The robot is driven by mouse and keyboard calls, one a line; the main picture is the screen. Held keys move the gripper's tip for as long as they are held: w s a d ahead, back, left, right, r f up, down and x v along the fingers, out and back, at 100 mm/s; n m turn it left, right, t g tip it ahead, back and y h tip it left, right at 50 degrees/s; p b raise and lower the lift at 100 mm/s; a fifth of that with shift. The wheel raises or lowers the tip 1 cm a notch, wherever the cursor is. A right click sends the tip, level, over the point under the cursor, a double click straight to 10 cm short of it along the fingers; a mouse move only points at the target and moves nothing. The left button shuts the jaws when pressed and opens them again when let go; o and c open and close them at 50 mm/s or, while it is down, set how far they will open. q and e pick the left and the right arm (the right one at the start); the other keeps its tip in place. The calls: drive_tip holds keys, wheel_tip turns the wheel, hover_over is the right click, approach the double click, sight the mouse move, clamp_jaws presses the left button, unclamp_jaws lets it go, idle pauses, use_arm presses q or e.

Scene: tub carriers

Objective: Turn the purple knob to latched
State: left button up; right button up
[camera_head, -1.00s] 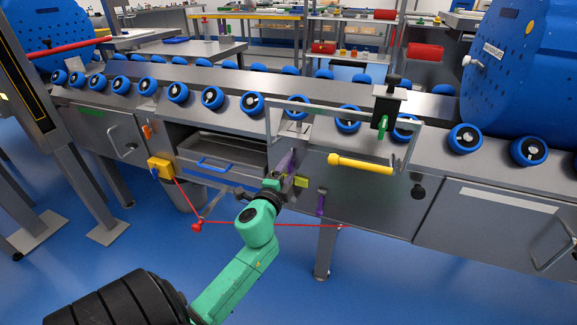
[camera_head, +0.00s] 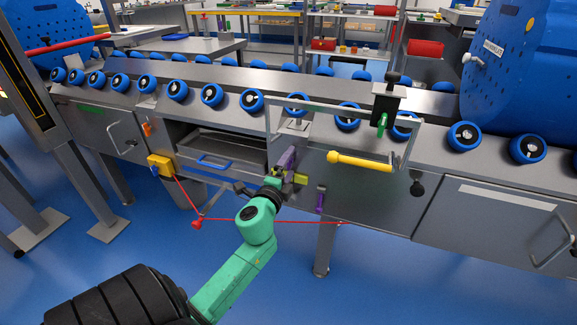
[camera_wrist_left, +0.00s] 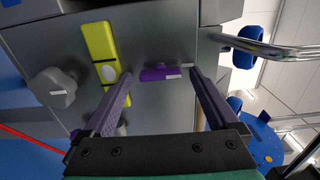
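The purple knob (camera_wrist_left: 158,74) shows in the left wrist view as a short bar with a pale mark at one end, on a grey metal panel (camera_wrist_left: 150,40). It lies between the two fingertips of my left gripper (camera_wrist_left: 162,77), with a gap on each side. The gripper is open, and its dark purple fingers point at the panel. In the head view, my left gripper (camera_head: 284,172) is at the cabinet front below the conveyor; the knob cannot be told apart from the fingers there. My right gripper is not in view.
A yellow plate (camera_wrist_left: 100,45) and a grey knob (camera_wrist_left: 52,88) sit beside the purple knob. A yellow-grip handle (camera_head: 360,161) is right of my gripper. Another purple part (camera_head: 320,200) hangs lower right. A red cord (camera_head: 270,221) runs below. An open drawer (camera_head: 215,162) is left.

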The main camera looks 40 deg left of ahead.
use_arm(q)
drive_tip(key=b+v, duration=0.2)
drive_tip(key=v, duration=1.2)
drive_tip(key=shift+s, duration=0.3)
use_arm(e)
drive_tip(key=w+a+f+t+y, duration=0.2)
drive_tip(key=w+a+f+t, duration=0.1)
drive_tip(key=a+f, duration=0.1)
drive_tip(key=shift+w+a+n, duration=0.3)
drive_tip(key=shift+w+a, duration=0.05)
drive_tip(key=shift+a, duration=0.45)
use_arm(q)
drive_tip(key=shift+d, duration=0.1)
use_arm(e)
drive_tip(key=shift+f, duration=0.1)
